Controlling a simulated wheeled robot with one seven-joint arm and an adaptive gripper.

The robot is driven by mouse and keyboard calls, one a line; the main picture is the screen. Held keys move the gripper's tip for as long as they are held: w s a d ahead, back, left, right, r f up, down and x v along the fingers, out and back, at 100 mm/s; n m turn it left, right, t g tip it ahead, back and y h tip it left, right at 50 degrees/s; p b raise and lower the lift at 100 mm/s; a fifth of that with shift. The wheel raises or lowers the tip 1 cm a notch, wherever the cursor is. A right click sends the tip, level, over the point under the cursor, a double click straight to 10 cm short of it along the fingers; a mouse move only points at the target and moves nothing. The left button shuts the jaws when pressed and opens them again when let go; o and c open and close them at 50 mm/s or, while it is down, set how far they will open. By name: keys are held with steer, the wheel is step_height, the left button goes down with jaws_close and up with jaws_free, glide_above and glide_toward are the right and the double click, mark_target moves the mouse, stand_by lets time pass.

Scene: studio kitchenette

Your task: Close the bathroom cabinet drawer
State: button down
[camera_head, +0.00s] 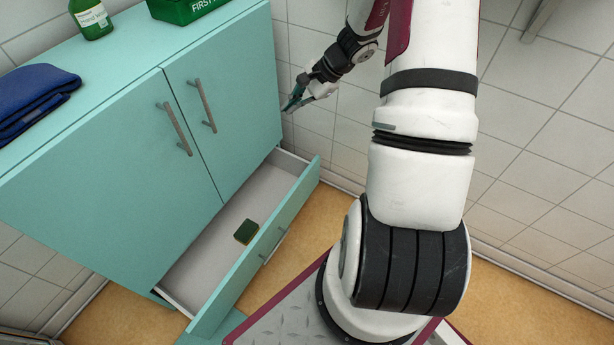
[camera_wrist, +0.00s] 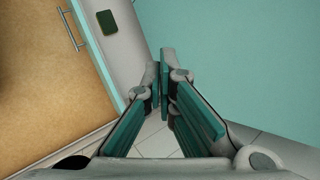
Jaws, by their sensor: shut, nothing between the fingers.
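The teal bathroom cabinet (camera_head: 110,190) stands at the left in the head view, with two shut doors. Its bottom drawer (camera_head: 289,209) is pulled out, and its front with a bar handle (camera_head: 273,246) stands well clear of the cabinet. A small dark green item (camera_head: 246,231) lies inside the drawer. My gripper (camera_head: 289,106) is shut and empty, beside the cabinet's right side and above the drawer's far end. In the wrist view my gripper (camera_wrist: 165,70) points between the cabinet side (camera_wrist: 245,60) and the open drawer (camera_wrist: 112,55), touching neither that I can tell.
A folded blue towel (camera_head: 35,95), a green bottle (camera_head: 91,18) and a green first-aid box (camera_head: 185,8) sit on the cabinet top. A tiled wall (camera_head: 540,130) is close behind my arm.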

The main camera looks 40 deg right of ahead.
steer(key=s+d+f+m+t+h, duration=0.1)
steer(key=s+d+f+m, duration=0.3)
steer(key=f, duration=0.7)
steer(key=s+d+f+m+t+h, duration=0.15)
steer(key=s+f+m, duration=0.35)
steer(key=f, duration=0.6)
steer(key=s+d+f+m+t, duration=0.1)
steer(key=s+d+f+m, duration=0.4)
steer(key=f, duration=0.6)
steer(key=b, duration=0.4)
glide_toward(303, 184)
steer(key=shift+m+g, duration=0.25)
steer(key=shift+m, duration=0.15)
steer(key=shift+x, duration=2.35)
steer(key=shift+w+d+r, duration=0.1)
steer(key=shift+w, duration=0.1)
